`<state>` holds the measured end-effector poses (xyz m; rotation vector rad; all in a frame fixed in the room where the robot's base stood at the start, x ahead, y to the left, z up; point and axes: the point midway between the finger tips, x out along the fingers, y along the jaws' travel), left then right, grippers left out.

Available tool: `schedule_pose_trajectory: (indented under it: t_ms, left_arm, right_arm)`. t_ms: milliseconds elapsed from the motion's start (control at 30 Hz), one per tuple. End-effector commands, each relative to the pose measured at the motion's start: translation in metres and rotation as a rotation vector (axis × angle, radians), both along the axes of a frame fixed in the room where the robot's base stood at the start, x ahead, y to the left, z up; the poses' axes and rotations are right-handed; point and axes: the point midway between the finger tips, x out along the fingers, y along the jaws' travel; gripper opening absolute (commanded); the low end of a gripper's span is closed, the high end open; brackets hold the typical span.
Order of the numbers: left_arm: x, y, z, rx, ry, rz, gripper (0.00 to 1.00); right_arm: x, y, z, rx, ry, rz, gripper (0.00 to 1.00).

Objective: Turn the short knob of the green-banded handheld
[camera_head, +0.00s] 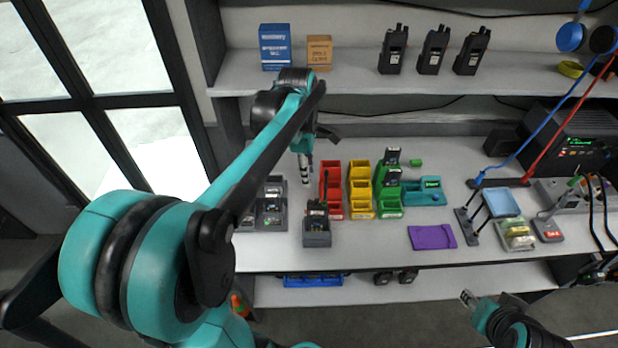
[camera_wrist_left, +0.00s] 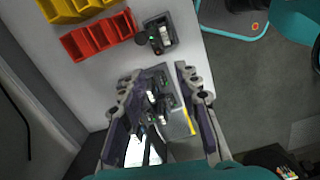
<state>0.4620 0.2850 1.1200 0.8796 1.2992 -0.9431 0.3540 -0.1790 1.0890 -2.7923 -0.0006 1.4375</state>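My left gripper (camera_head: 305,180) points down over the left part of the worktop. In the left wrist view its two fingers (camera_wrist_left: 158,82) are spread apart with nothing clearly gripped. Below and between them is a dark charging rack (camera_wrist_left: 160,100) with handhelds, which shows in the head view (camera_head: 272,206) partly behind my arm. A single handheld (camera_head: 317,210) stands upright in a grey cradle (camera_head: 317,238), beyond the fingertips in the wrist view (camera_wrist_left: 158,35). I cannot make out a green band or the knobs. My right gripper (camera_head: 467,297) is low at the right, away from the worktop; its opening is unclear.
Red bins (camera_head: 331,190), yellow bins (camera_head: 360,190) and green bins (camera_head: 388,190) stand right of the rack. A purple mat (camera_head: 432,237) lies farther right. Three radios (camera_head: 433,50) and two boxes stand on the upper shelf (camera_head: 350,75). Free worktop lies around the mat.

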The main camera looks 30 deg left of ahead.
Motion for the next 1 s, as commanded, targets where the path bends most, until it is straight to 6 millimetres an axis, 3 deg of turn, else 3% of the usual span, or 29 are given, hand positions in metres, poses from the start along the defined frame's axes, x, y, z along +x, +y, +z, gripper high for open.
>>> schedule_pose_trajectory:
  t_ms: [100, 300, 733, 1000]
  left_arm:
    - [-0.013, 0.016, -0.026, -0.128, -0.069, 0.155, 0.33]
    - [-0.02, 0.025, -0.04, -0.265, -0.156, 0.308, 0.33]
    - [-0.004, 0.007, -0.096, -0.274, -0.16, 0.313, 0.33]
    - [-0.001, 0.003, -0.108, -0.272, -0.16, 0.314, 0.33]
  right_arm:
    - [0.0, 0.0, -0.018, 0.0, 0.0, 0.0, 0.41]
    - [0.0, 0.0, -0.029, 0.0, 0.0, 0.0, 0.41]
    - [0.0, 0.0, -0.051, 0.0, 0.0, 0.0, 0.41]
    - [0.0, 0.0, -0.054, 0.0, 0.0, 0.0, 0.41]
